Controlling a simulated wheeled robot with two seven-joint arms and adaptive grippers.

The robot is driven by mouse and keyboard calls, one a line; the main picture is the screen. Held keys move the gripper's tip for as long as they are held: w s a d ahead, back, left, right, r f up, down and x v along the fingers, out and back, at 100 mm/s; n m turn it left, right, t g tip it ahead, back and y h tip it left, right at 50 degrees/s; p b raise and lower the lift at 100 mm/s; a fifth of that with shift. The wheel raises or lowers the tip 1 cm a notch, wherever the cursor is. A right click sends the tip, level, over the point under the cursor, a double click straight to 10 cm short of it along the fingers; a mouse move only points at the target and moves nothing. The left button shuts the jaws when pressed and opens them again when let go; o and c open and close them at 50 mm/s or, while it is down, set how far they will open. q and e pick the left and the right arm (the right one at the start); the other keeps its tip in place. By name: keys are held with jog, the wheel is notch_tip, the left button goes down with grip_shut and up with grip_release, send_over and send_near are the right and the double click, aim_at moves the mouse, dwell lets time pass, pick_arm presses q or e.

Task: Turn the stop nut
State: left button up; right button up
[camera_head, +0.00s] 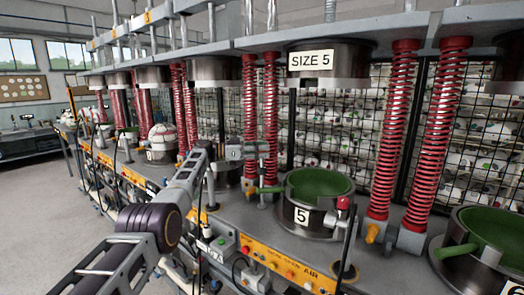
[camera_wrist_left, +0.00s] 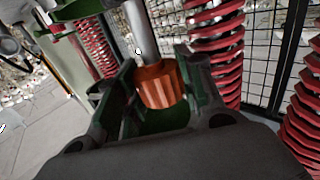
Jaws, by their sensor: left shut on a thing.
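The stop nut (camera_wrist_left: 158,86) is a ribbed orange collar on an upright grey rod (camera_wrist_left: 137,30), seen in the left wrist view. My left gripper (camera_wrist_left: 162,98) is shut on it, with one dark green finger on each side. In the head view my left gripper (camera_head: 250,152) is at the press, left of the green-lined bowl marked 5 (camera_head: 318,186). The nut is hard to make out there behind the gripper. My right gripper is in neither view.
Red springs (camera_head: 393,130) stand close on both sides of the press. An upper die marked SIZE 5 (camera_head: 330,66) hangs above the bowl. A red-knobbed lever (camera_head: 343,203) and an orange control panel (camera_head: 285,268) are at the front. Wire mesh stands behind.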

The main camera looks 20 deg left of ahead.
pick_arm(q)
jog(key=shift+a+r, duration=0.1)
jog(key=shift+a, duration=0.05)
jog(key=o, duration=1)
jog(key=shift+a, duration=0.1)
jog(key=shift+o, duration=0.2)
jog(key=shift+d, duration=0.2)
jog(key=v, duration=0.7)
jog(key=shift+a, duration=0.3)
jog(key=shift+s, duration=0.2)
